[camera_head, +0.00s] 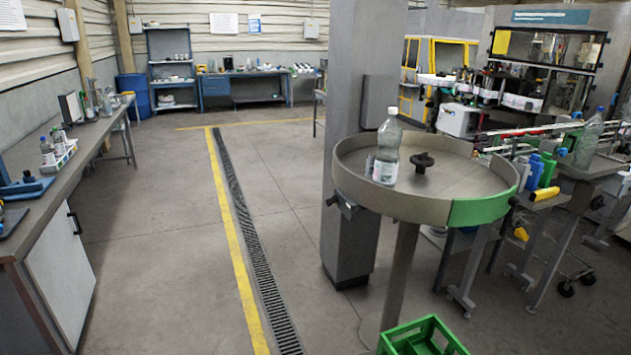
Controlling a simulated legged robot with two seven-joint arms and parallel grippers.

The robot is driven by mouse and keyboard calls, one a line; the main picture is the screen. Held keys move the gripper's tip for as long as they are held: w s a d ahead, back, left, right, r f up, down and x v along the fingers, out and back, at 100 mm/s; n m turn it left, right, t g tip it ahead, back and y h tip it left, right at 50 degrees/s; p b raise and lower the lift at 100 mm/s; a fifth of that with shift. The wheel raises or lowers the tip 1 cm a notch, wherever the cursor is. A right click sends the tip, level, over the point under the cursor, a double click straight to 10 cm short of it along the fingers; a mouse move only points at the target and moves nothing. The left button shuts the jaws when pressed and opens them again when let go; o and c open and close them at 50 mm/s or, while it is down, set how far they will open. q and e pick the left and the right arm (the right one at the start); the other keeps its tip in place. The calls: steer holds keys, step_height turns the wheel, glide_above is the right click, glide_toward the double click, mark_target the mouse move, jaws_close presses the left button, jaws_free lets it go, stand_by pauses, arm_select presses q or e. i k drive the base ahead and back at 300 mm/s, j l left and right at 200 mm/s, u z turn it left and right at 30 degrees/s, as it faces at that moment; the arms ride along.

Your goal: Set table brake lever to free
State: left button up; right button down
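A round accumulation table (440,212) with a raised grey rim and a green rim section stands on a single post at the right. A small dark lever-like part (343,205) is on the left outside of the rim. Neither gripper is in view.
A grey pillar (355,110) stands right behind the table. A green crate (423,338) is on the floor in front. A conveyor with labelling machinery (540,80) is at the right. A workbench (60,190) runs along the left. The floor (150,230) between is clear.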

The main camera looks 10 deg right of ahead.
mark_target(333, 201)
steer(key=i+j+z, duration=0.15)
steer(key=i+j, duration=0.15)
steer(key=i, duration=0.25)
steer(key=i+j+z, duration=0.1)
steer(key=i+j, duration=0.25)
steer(key=i, duration=0.2)
steer(key=i+j+z, duration=0.15)
steer(key=i+j, duration=0.2)
steer(key=i, duration=0.2)
steer(key=i+j, duration=0.2)
steer(key=i, duration=0.15)
steer(key=i+j, duration=0.15)
steer(key=i, duration=0.2)
